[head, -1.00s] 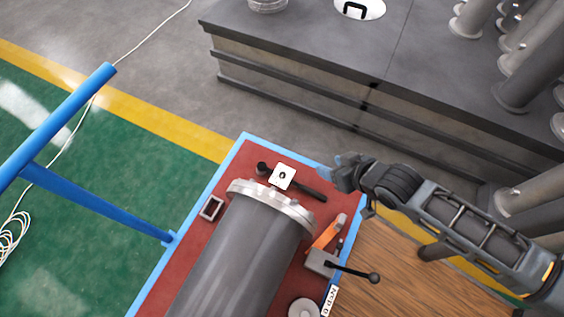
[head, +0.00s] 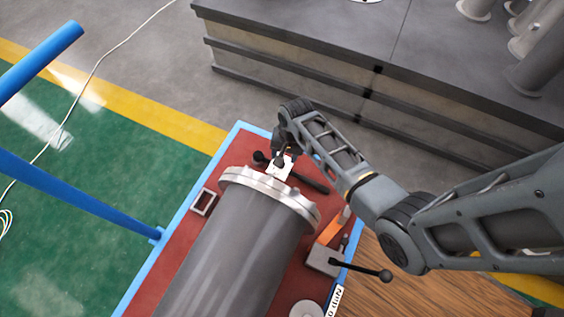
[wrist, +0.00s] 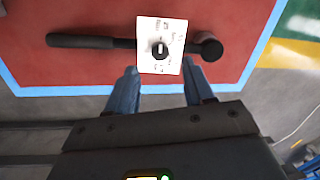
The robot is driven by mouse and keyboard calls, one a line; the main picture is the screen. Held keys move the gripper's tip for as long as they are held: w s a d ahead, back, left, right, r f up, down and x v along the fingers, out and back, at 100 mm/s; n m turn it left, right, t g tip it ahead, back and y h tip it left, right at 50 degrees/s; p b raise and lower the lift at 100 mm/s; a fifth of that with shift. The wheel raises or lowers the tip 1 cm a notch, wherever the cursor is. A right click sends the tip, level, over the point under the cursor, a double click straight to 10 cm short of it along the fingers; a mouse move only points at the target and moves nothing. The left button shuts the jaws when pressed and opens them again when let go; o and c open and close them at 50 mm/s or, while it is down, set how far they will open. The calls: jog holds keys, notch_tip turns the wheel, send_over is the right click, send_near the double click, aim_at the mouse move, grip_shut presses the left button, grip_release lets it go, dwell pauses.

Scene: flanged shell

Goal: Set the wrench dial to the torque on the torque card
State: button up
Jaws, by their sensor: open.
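The wrench (head: 310,183) lies on the red bench top behind the flanged shell. Its white square dial plate (wrist: 176,28) with a black knob (wrist: 160,51) faces up in the wrist view. Printed marks ring the knob, too small to read. My gripper (wrist: 161,75) is open, its two blue-grey fingers apart just short of the plate's near edge, with nothing between them. In the head view my gripper (head: 284,157) is over the dial and partly hides it. A white card with dark print (head: 336,299) is at the bench's right edge, cut off and unreadable; I cannot tell whether it is the torque card.
The grey flanged shell (head: 222,255) fills the middle of the red bench (head: 160,272). A small dark-framed box (head: 203,202) sits to its left. An orange-handled tool (head: 330,229) and a block with a black lever (head: 322,260) lie to its right.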

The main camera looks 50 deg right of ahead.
jog(key=f, duration=0.2)
jog(key=f+b, duration=0.2)
jog(key=f, duration=0.1)
jog(key=shift+w+a+f, duration=0.2)
jog(key=shift+w+f, duration=0.1)
jog(key=shift+f, duration=0.05)
jog(key=shift+c, duration=0.2)
grip_shut()
